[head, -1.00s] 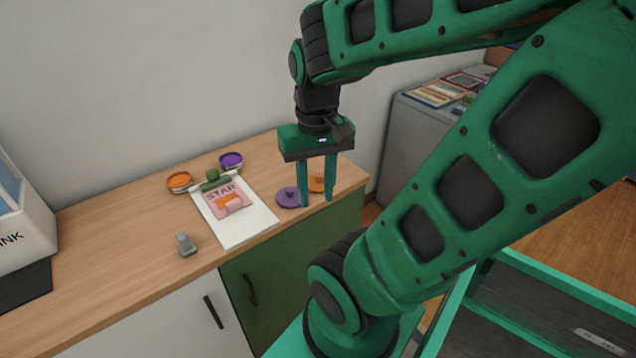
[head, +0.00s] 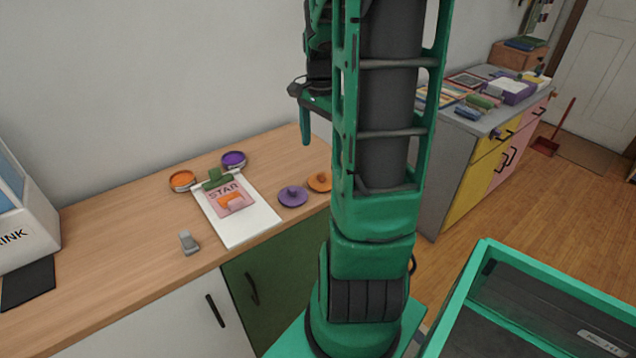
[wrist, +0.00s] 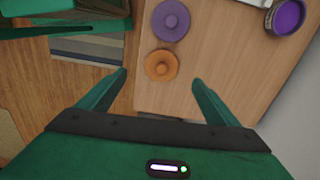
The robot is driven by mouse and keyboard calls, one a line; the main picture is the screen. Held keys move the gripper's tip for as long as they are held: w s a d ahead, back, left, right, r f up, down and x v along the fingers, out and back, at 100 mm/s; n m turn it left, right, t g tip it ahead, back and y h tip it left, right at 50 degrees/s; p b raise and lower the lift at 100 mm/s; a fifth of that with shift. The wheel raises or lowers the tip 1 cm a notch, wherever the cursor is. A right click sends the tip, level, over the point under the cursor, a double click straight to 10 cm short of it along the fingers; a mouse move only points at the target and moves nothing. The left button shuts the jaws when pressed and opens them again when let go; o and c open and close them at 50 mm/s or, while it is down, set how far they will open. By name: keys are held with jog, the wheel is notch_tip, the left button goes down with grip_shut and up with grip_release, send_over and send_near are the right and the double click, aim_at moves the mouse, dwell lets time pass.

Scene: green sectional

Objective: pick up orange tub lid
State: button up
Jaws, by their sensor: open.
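The orange tub lid (head: 319,182) is a flat disc with a knob, lying on the wooden counter near its right end. It also shows in the wrist view (wrist: 161,65), ahead of and between my open fingertips, not touching them. The purple lid (head: 293,196) lies right beside it, and it shows in the wrist view (wrist: 171,20). My gripper (wrist: 160,80) is open and empty above the counter. In the head view my arm hides most of it, with one finger (head: 305,124) showing.
An orange tub (head: 182,181) and a purple tub (head: 233,161) stand at the back of the counter (head: 120,235). A clipboard (head: 250,222) with a star card lies before them. A grey clip (head: 188,243) stands at the front. The counter's right edge is close to the lids.

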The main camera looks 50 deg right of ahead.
aim_at(321, 173)
jog(key=f, duration=0.7)
jog(key=d+f, duration=0.1)
jog(key=f, duration=0.3)
jog(key=shift+w, duration=0.2)
jog(key=c, duration=1.1)
